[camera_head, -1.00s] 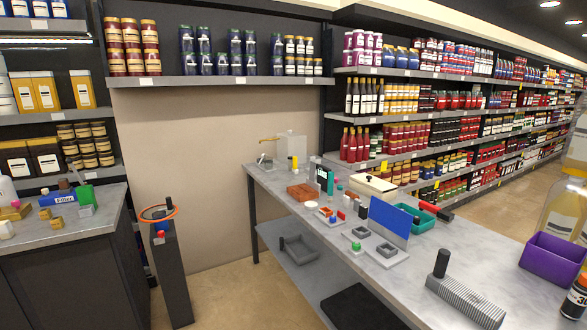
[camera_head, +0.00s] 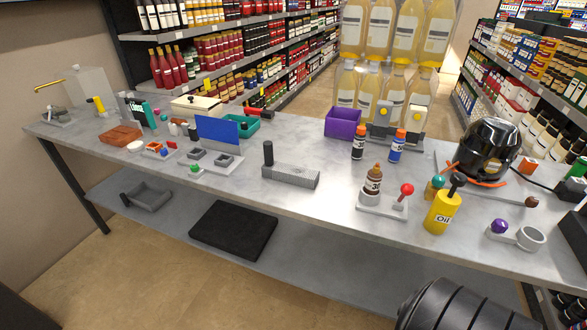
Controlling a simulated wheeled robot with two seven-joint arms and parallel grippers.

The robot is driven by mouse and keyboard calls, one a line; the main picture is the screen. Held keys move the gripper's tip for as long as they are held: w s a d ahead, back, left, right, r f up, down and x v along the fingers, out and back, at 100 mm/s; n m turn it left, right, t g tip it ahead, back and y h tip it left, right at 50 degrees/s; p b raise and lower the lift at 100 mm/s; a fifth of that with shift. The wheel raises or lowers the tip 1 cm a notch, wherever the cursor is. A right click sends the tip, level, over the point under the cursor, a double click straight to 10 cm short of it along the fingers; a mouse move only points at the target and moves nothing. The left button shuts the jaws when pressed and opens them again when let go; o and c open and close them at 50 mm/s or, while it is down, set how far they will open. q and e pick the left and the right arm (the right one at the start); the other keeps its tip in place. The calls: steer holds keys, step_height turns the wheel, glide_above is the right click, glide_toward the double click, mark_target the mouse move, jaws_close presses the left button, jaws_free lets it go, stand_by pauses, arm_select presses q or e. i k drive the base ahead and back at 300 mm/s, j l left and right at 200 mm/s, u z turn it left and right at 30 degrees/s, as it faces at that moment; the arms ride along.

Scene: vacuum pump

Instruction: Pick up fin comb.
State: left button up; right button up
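A grey ridged block (camera_head: 291,177) with an upright black handle (camera_head: 268,153) lies on the near middle of the long grey workbench (camera_head: 320,207). It may be the fin comb, but I cannot tell for certain at this size. It rests flat, with nothing touching it. Neither of my grippers shows in the head view.
A blue panel (camera_head: 217,131), a teal tray (camera_head: 240,127) and a purple bin (camera_head: 344,121) stand behind the block. To its right are a brown bottle (camera_head: 374,182), a yellow oil can (camera_head: 441,211) and a black glossy machine (camera_head: 487,147). The bench front around the block is clear.

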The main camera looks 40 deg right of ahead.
mark_target(102, 113)
steer(key=i+j, duration=0.7)
steer(key=i, duration=0.1)
